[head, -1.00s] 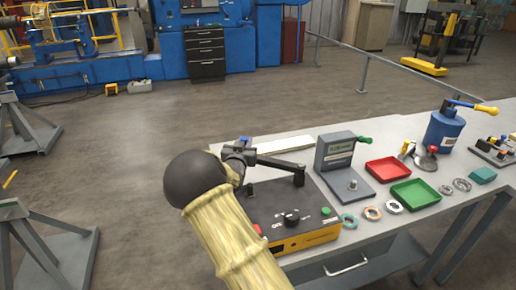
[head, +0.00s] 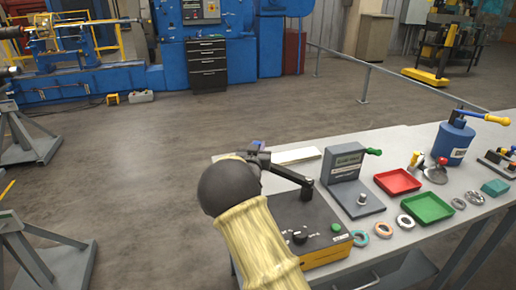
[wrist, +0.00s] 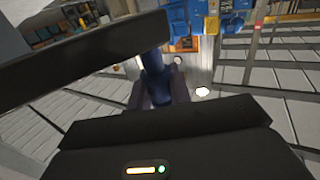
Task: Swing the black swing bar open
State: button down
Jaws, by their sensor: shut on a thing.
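The black swing bar (head: 286,173) stands over the yellow and black box (head: 311,224) at the bench's left end. Its right end sits on a short black post on the box, and its left end reaches out past the box's back left side. My gripper (head: 258,156) is at that left end, with a blue handle (head: 257,146) showing at its top. In the wrist view the bar (wrist: 75,52) crosses the upper left. There my gripper (wrist: 154,92) is shut on the blue handle (wrist: 153,67). My arm hides part of the box.
A grey stand with a green-knobbed lever (head: 346,165) is just right of the bar. Red (head: 397,182) and green (head: 428,207) trays, several rings and a blue cylinder (head: 452,142) are farther right. A flat pale plate (head: 296,155) lies behind. Open floor is left of the bench.

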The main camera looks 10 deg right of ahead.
jog(key=shift+d+f, duration=0.15)
jog(key=shift+d, duration=0.1)
jog(key=c, duration=1.3)
grip_release()
jog(key=shift+s, duration=0.1)
jog(key=shift+a, duration=0.1)
jog(key=shift+s+a, duration=0.1)
jog(key=shift+s, duration=0.15)
jog(key=b+v, duration=0.2)
jog(key=v, duration=1.4)
jog(key=shift+s+a+b, duration=0.15)
jog(key=shift+s+b, duration=0.15)
jog(key=shift+b, duration=0.1)
jog(key=shift+s, duration=0.1)
